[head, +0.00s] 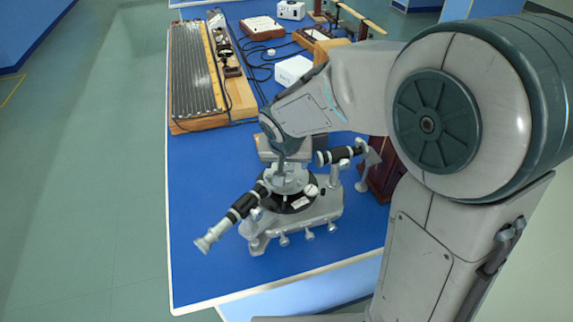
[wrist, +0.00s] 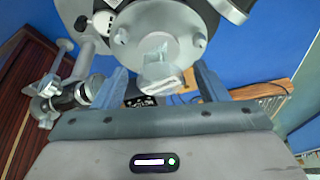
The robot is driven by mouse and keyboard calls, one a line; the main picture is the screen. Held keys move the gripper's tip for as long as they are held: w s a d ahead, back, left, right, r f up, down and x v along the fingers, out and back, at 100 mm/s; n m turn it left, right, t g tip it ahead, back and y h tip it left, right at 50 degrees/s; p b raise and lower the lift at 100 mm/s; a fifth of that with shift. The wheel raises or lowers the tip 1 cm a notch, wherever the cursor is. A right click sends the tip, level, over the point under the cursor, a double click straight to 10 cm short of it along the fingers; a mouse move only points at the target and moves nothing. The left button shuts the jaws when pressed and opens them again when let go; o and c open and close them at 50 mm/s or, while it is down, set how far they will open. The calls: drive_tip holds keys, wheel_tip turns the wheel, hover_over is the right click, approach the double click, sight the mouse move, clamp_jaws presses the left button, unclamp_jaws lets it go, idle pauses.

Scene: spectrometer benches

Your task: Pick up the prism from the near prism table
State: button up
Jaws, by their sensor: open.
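The near spectrometer (head: 292,222) stands on the blue bench. Its round grey prism table (head: 290,187) lies under my wrist in the head view and fills the upper middle of the wrist view (wrist: 188,45). My gripper (wrist: 159,80) is open, with one finger on each side of the prism and a visible gap to each. In the head view my arm hides the prism.
The spectrometer's two black-and-silver tubes (head: 240,208) (head: 341,155) stick out on either side of the prism table. A dark wooden box (head: 381,180) stands to the right. A long wooden rack (head: 196,75), a white box (head: 293,70) and cables lie farther back. The bench's front left is clear.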

drive_tip(key=shift+x, duration=0.95)
drive_tip(key=c, duration=1)
drive_tip(key=shift+c, duration=0.2)
